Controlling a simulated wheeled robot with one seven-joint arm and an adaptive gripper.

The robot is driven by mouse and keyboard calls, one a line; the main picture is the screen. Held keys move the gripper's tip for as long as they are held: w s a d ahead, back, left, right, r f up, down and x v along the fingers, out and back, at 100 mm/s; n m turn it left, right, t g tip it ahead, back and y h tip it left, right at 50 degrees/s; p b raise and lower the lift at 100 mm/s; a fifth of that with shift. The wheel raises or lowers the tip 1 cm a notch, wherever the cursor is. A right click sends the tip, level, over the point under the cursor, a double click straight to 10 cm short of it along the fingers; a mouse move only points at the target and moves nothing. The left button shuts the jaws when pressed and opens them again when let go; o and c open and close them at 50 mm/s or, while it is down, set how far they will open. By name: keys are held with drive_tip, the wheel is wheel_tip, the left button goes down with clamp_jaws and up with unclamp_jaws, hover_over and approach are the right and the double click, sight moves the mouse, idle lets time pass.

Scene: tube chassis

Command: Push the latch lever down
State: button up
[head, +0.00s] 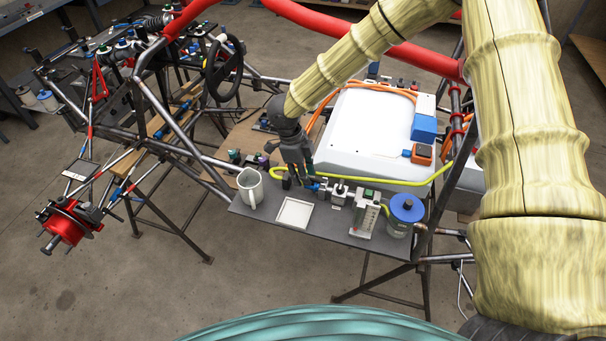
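My gripper (297,176) is dark grey and points down over the back edge of the grey shelf (270,218), between a white mug and a small metal fitting. Its fingertips are close to a small blue part (313,186) at the left end of the metal fitting (338,192); I cannot tell whether they touch it. Nothing is clearly seen held in it, and the finger gap is too small to read. I cannot make out the latch lever for certain; it may be among the small parts by the fingertips, partly hidden by my gripper.
On the shelf stand the white mug (250,188), a square white tray (294,213), a white-and-green block device (369,214) and a blue-lidded jar (404,215). A yellow hose (400,182) runs behind them. A white box (375,130) and chassis tubes surround the shelf.

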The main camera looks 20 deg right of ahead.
drive_tip(key=v, duration=1.1)
drive_tip(key=shift+r, duration=0.35)
